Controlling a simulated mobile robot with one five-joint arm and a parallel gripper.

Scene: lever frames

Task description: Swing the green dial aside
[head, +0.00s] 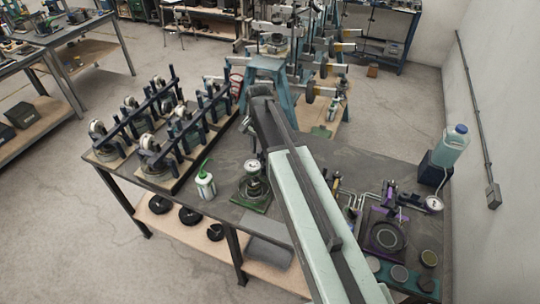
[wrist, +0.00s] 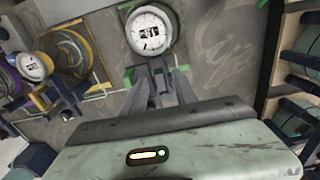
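The green dial is a round white-faced gauge on a green base plate; in the head view its face (head: 252,166) stands at the middle of the bench, left of my arm. In the wrist view a white gauge face (wrist: 150,32) shows at the top centre, with green corners just below it on both sides. My gripper (wrist: 160,78) points toward this gauge, its two dark fingers just below the face. A grey part shows between the fingers; I cannot tell whether they touch it.
A white bottle with a green nozzle (head: 205,182) stands left of the dial. Dark racks with gauges (head: 165,135) fill the bench's left end. A purple device (head: 386,237) stands to the right. The wrist view also shows a yellow-rimmed gauge (wrist: 32,67).

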